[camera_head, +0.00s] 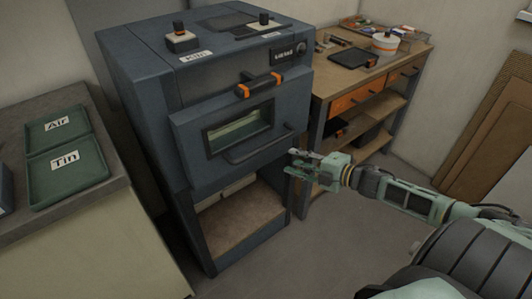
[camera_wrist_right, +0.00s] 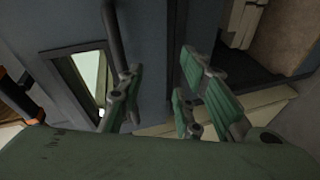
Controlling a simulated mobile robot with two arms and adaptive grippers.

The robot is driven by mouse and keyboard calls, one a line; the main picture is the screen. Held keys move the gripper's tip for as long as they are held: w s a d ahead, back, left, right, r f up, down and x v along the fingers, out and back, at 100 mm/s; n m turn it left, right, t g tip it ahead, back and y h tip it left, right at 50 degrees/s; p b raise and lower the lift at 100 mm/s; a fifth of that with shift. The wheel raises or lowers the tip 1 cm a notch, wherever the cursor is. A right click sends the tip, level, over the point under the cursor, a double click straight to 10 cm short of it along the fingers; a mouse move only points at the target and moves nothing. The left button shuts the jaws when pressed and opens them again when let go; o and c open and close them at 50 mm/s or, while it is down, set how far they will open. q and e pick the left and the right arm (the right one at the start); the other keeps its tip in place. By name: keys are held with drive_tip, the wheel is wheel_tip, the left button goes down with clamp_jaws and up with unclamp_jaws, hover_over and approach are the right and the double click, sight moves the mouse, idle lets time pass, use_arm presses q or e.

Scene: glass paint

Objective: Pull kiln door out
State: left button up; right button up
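The kiln (camera_head: 150,85) is a dark blue-grey box standing in the middle of the head view. Its door (camera_head: 187,135) has a small window (camera_head: 238,128) and a dark bar handle (camera_head: 258,150) across its lower part. The door panel stands proud of the kiln front; I cannot tell if it is ajar. My right gripper (camera_head: 293,162) is by the right end of the handle. In the right wrist view its green fingers (camera_wrist_right: 165,92) are apart with nothing between them. The handle (camera_wrist_right: 115,38) runs down to the left finger, which hides its end. My left gripper is out of view.
A counter with green trays labelled Air (camera_head: 58,124) and Tin (camera_head: 65,160) is at the left. A wooden workbench (camera_head: 350,85) with an orange drawer (camera_head: 357,98) stands right of the kiln. An open shelf (camera_head: 238,212) lies below the door. The floor in front is clear.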

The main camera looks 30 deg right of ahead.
sight(269, 147)
drive_tip(key=a+r+n+y, duration=0.1)
drive_tip(key=w+a+r+n, duration=0.1)
drive_tip(key=r, duration=0.1)
drive_tip(key=a+r+n+y, duration=0.1)
drive_tip(key=a+r, duration=0.1)
drive_tip(key=shift+w+r+y, duration=0.15)
drive_tip(key=shift+r+y, duration=0.05)
drive_tip(key=shift+y, duration=0.1)
drive_tip(key=x, duration=0.5)
drive_tip(key=shift+w+a+f, duration=0.2)
drive_tip(key=shift+w+f, duration=0.05)
drive_tip(key=shift+w, duration=0.4)
drive_tip(key=shift+w+a, duration=0.1)
drive_tip(key=shift+w, duration=0.05)
drive_tip(key=shift+f, duration=0.1)
drive_tip(key=c, duration=0.8)
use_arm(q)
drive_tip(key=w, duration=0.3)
use_arm(e)
clamp_jaws()
